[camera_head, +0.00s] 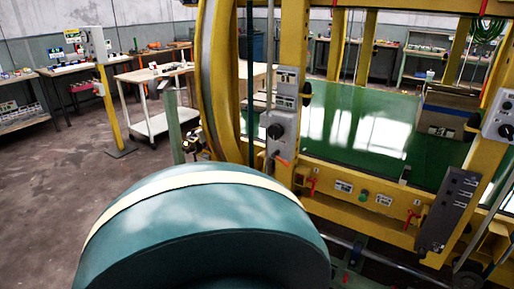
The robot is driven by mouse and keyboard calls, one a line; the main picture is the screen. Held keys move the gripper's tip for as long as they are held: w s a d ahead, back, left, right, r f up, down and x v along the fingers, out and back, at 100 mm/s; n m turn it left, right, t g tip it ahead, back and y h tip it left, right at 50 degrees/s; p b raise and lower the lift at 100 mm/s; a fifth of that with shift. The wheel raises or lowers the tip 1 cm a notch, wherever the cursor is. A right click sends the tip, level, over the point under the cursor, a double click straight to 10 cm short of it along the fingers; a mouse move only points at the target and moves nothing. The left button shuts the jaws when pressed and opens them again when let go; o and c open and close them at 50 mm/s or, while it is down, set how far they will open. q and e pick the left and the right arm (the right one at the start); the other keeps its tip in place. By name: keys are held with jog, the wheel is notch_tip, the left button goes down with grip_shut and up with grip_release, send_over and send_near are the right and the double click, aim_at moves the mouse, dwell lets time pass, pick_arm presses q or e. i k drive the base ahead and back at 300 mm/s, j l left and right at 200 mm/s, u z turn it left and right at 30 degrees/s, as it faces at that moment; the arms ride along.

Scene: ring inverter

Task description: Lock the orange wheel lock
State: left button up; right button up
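The ring inverter is a yellow frame (391,231) with a large curved ring (211,75) at its left side. I cannot tell for sure which part is the orange wheel lock. A small orange-red piece (281,161) sits below the grey box with a black knob (276,131) on the near post. A red handle (312,187) is on the lower beam, and another red handle (410,217) is farther right on it. They are too small to tell whether any is locked. Neither of my grippers is in view.
A large teal rounded body with a cream band (200,232) fills the bottom foreground and hides what lies behind it. A white cart (157,124) and a yellow post (110,108) stand at left. The brown floor (60,190) at left is clear.

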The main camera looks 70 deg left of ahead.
aim_at(275, 154)
jog(key=u, duration=2.25)
